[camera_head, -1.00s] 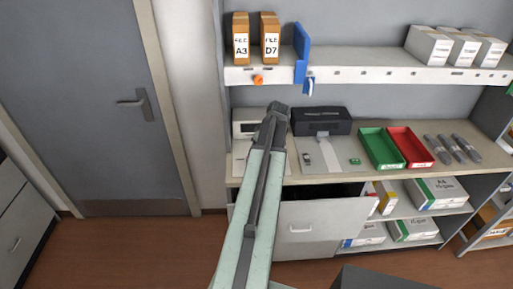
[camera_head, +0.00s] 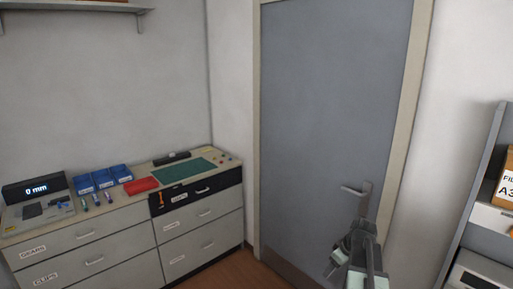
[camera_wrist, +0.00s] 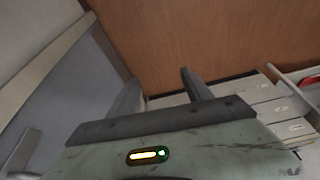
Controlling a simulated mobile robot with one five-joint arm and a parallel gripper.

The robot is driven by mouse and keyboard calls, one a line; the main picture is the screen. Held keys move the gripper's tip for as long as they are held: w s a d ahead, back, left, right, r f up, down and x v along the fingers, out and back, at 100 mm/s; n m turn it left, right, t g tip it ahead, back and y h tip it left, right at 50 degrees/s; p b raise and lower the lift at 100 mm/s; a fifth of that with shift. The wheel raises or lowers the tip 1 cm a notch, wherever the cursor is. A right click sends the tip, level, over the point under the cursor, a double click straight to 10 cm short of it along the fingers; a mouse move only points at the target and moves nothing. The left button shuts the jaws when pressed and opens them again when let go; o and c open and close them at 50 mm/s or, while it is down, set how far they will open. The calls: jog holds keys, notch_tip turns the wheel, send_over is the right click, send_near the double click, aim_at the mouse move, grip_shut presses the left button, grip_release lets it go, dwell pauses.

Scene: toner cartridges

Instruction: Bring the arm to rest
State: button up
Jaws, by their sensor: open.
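My gripper shows in the wrist view (camera_wrist: 160,88) with its two dark fingers spread apart and nothing between them. In the head view my pale green arm is at the lower right, in front of the grey door (camera_head: 315,120). It looks folded there, and the fingers cannot be made out clearly. No toner cartridge shows in the current views.
A drawer cabinet (camera_head: 115,245) stands left of the door, with blue bins (camera_head: 104,180), a red tray (camera_head: 141,186) and a green mat (camera_head: 185,170) on top. The door handle (camera_head: 356,191) is just above my arm in the picture. A shelf unit edges in at right.

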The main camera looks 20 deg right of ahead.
jog(key=w+a+f+n+g, duration=0.1)
jog(key=w+a, duration=0.2)
jog(key=a, duration=1.1)
jog(key=w+a+n+g, duration=0.1)
jog(key=w+a+n, duration=0.1)
jog(key=a, duration=1.2)
jog(key=s+a+f+m+g+h, duration=0.1)
jog(key=s+a+m, duration=0.5)
jog(key=a, duration=0.3)
jog(key=shift+s+a+g+b, duration=0.3)
jog(key=shift+s+g+b, duration=0.05)
jog(key=shift+s+g, duration=0.1)
jog(key=shift+f, duration=0.1)
jog(key=c, duration=0.5)
jog(key=shift+d, duration=0.1)
